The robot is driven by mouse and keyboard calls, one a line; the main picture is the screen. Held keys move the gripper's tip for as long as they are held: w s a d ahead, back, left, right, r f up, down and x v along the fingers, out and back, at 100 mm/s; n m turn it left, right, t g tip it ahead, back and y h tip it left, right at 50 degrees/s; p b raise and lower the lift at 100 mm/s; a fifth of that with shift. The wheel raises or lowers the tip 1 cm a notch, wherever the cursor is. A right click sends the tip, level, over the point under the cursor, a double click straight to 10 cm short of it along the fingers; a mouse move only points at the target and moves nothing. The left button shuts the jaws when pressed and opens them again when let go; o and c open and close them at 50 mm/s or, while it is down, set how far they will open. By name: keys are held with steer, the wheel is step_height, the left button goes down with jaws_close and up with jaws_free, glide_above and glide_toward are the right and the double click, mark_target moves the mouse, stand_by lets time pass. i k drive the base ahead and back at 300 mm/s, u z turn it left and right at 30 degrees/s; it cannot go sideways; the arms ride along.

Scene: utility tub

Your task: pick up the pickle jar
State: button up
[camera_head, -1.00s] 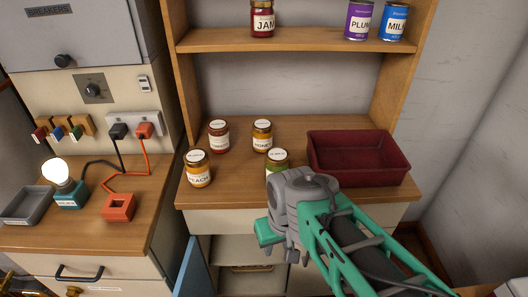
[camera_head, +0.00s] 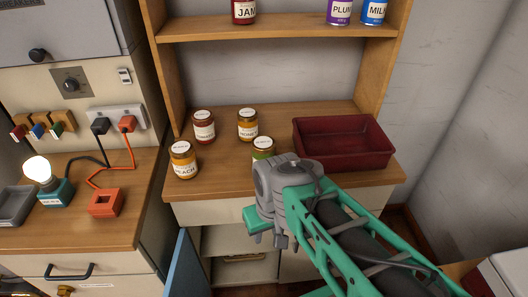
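A jar with green contents and a white lid, likely the pickle jar (camera_head: 263,149), stands upright near the front edge of the wooden counter. Its lower part is hidden behind my wrist, and its label is too small and covered to read. My gripper (camera_head: 264,236) is in front of the counter edge, on the near side of this jar and apart from it as far as I can see. The wrist hides most of the fingers, so I cannot tell whether they are open or shut.
The honey jar (camera_head: 248,125), a red jar (camera_head: 204,127) and the peach jar (camera_head: 183,161) stand close by on the left. A dark red tub (camera_head: 344,143) is to the right. A shelf (camera_head: 280,26) with a jam jar and cans is above. A blue door (camera_head: 194,265) stands open below.

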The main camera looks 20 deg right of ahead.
mark_target(262, 146)
steer(key=z, duration=1.8)
steer(key=k, duration=0.4)
steer(key=u, duration=2.95)
